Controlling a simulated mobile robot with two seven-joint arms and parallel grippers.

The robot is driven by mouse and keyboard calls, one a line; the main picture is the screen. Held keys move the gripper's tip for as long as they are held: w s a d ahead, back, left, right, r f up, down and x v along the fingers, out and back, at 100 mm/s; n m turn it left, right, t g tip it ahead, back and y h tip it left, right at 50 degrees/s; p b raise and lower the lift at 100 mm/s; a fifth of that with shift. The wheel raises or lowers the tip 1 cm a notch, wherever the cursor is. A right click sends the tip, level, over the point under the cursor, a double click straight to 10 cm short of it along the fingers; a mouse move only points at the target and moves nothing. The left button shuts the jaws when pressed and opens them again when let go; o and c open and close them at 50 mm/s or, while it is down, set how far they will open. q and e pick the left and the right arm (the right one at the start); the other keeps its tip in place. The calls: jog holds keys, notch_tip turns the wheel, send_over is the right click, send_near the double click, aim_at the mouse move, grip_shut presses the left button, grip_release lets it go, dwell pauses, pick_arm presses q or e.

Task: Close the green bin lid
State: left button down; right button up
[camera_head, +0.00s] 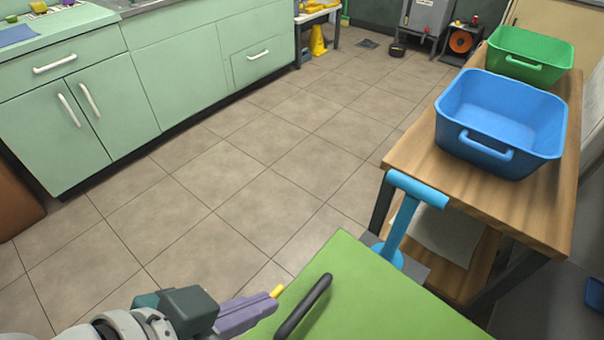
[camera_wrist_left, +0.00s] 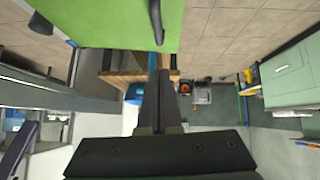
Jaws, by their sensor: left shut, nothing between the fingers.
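The green bin lid (camera_head: 375,300) is a broad flat panel at the bottom of the head view, with a black bar handle (camera_head: 303,307) near its left side. The lid also fills the top of the left wrist view (camera_wrist_left: 105,22). How far it is tilted, and the bin body beneath it, cannot be told. My left gripper (camera_head: 275,293) is shut and empty, its yellow tip close beside the lid's left edge. Its closed fingers also show in the left wrist view (camera_wrist_left: 160,80), pointing toward the lid's edge. Contact cannot be told. My right gripper is out of view.
A wooden table (camera_head: 520,215) at right holds a blue basket (camera_head: 500,125) and a green basket (camera_head: 530,55). A light-blue T-shaped handle (camera_head: 405,215) stands just behind the lid. Mint cabinets (camera_head: 160,85) line the left. The tiled floor between (camera_head: 250,165) is clear.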

pick_arm(q)
jog(key=b, duration=0.3)
send_over(311, 295)
jog(key=s+a, duration=0.2)
jog(key=a, duration=0.1)
jog(key=f, duration=0.5)
jog(key=shift+s+d+f, duration=0.2)
jog(key=shift+d+f, duration=0.05)
jog(key=shift+f, duration=0.1)
jog(key=f, duration=0.1)
jog(key=f+b, duration=0.1)
jog(key=f, duration=0.1)
jog(key=shift+d+f+b, duration=0.1)
jog(key=shift+d+b, duration=0.15)
jog(key=shift+b, duration=0.1)
jog(key=shift+f, duration=0.35)
